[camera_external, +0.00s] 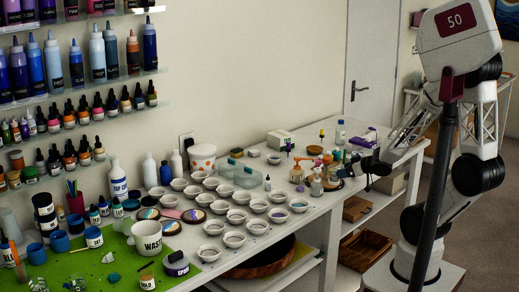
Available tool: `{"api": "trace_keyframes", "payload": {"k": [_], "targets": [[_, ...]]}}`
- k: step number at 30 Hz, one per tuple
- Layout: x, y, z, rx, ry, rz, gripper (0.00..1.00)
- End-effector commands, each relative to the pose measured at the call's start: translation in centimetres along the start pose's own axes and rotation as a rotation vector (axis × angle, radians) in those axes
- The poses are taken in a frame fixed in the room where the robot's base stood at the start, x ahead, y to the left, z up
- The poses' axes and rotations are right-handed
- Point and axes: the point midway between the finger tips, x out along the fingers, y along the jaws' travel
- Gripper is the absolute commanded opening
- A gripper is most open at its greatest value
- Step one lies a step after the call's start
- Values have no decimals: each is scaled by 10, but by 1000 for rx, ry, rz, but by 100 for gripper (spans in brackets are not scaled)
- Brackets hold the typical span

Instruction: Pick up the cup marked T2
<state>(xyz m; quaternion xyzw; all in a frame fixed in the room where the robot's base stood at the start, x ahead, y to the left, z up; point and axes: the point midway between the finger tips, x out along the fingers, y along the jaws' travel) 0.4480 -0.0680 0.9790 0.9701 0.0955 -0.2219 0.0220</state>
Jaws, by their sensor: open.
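Many small white cups stand in rows on the white table, such as one at the front (211,253) and one further right (298,206). A few hold coloured contents, including purple. I cannot read a T2 mark on any of them, so I cannot tell which cup it is. My gripper (354,170), dark and small in this view, is at the right part of the table, beyond the rows of cups. It is open. Its fingertips are hard to make out among the small bottles there, and no cup shows between them.
A white mug marked WASTE (147,240) stands on a green mat (75,268) at the left. Small bottles (316,188) crowd the table near my gripper. Clear containers (240,173) stand behind the cups. Shelves of bottles (75,100) line the wall.

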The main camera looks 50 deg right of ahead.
Motion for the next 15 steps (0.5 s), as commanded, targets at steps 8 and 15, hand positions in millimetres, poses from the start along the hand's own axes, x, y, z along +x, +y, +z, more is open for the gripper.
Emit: {"api": "trace_keyframes", "payload": {"k": [8,15], "targets": [[1,0,0,0,0,-1,78],[14,-2,-2,0,0,-2,78]]}}
